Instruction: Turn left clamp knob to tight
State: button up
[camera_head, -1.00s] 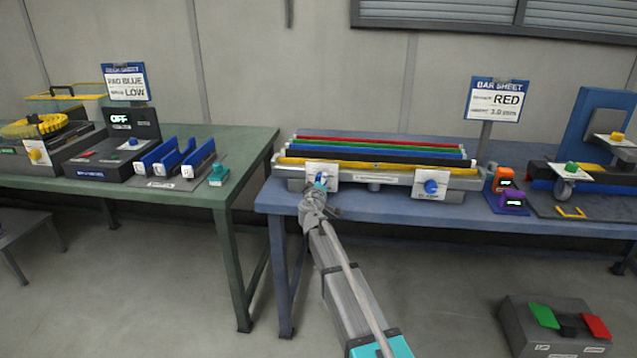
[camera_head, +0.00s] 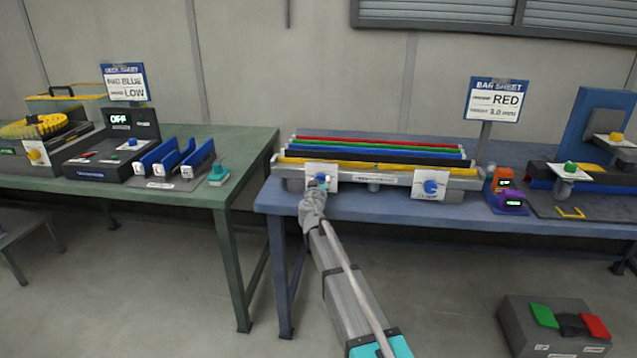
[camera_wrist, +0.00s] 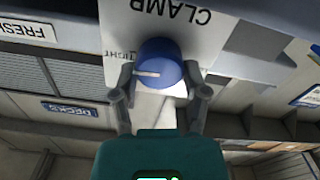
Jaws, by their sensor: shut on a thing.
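The left clamp knob (camera_wrist: 160,66) is a round blue knob with a white pointer line, on a white plate (camera_wrist: 118,30) marked CLAMP in the wrist view. The picture is upside down there, and the pointer lies toward the left, near a partly hidden word ending in "IGHT". My gripper (camera_wrist: 160,88) is shut on the knob, with one grey finger on each side. In the head view my gripper (camera_head: 318,185) reaches the left plate (camera_head: 331,172) and hides part of the knob.
A second blue knob (camera_head: 431,187) sits on the right plate of the same fixture. Coloured bars (camera_head: 375,147) lie across the fixture on the blue table (camera_head: 380,207). Orange and purple boxes (camera_head: 510,195) stand to the right. A sign (camera_head: 497,100) reads BAR SHEET, RED.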

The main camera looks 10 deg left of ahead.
dwell(0.3)
jog(key=o, duration=1.1)
jog(key=shift+o, duration=0.2)
jog(key=shift+s, duration=0.1)
jog(key=s, duration=1.1)
jog(key=shift+s+a, duration=0.2)
jog(key=shift+s, duration=0.2)
